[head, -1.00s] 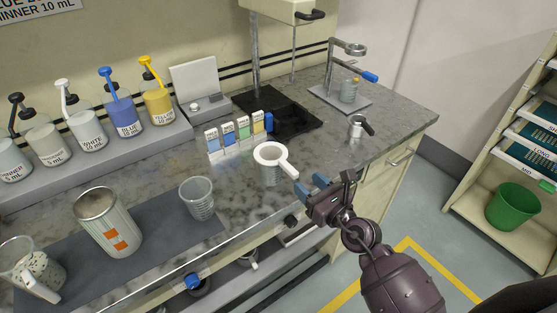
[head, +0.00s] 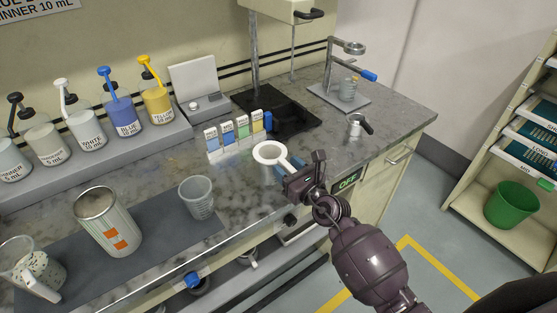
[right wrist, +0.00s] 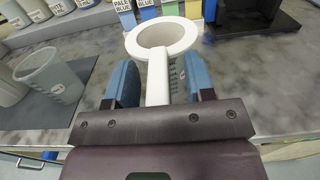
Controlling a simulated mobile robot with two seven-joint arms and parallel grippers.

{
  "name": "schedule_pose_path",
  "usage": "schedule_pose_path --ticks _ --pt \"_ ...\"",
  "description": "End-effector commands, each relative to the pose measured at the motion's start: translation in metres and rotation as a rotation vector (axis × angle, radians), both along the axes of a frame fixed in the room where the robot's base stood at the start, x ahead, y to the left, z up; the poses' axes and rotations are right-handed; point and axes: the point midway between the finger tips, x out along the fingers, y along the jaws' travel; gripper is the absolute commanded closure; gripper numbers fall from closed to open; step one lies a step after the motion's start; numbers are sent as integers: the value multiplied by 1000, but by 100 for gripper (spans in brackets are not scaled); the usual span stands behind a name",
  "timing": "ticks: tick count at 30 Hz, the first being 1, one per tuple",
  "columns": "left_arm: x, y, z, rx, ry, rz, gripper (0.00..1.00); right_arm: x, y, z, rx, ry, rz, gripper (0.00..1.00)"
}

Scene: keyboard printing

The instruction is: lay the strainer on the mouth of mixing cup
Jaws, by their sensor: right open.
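The white strainer (head: 270,153), a ring with a straight handle, sits over a pale translucent vessel (head: 268,174) near the counter's front edge. Marks show on this vessel under the ring in the right wrist view. A second translucent cup (head: 197,198) stands to the left on the grey mat. I cannot tell for sure which is the mixing cup. My right gripper (head: 291,164) is open, its blue fingers on either side of the strainer's handle (right wrist: 157,78), with gaps showing in the right wrist view. My left gripper is not in view.
A striped can (head: 107,222) and a jug with a speckled content (head: 38,272) stand at left on the mat (head: 160,235). Pump bottles line a back ledge. Small colour-labelled packs (head: 228,134) stand just behind the strainer.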

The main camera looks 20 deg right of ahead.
Motion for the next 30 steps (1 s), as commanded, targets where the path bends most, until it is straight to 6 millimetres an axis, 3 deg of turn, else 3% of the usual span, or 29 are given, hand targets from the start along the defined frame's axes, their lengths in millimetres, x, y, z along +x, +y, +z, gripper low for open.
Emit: schedule_pose_path --ticks 2,11,22,26,30 --pt "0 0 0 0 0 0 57 0 0 0 0 0 0 54" --pt "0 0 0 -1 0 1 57 0 0 0 1 0 0 100" --pt "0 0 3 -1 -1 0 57 0 1 8 3 -2 0 100" --pt "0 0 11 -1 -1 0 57 0 1 26 5 -3 -1 100" --pt "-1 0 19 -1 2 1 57 0 1 58 6 -4 -1 100"
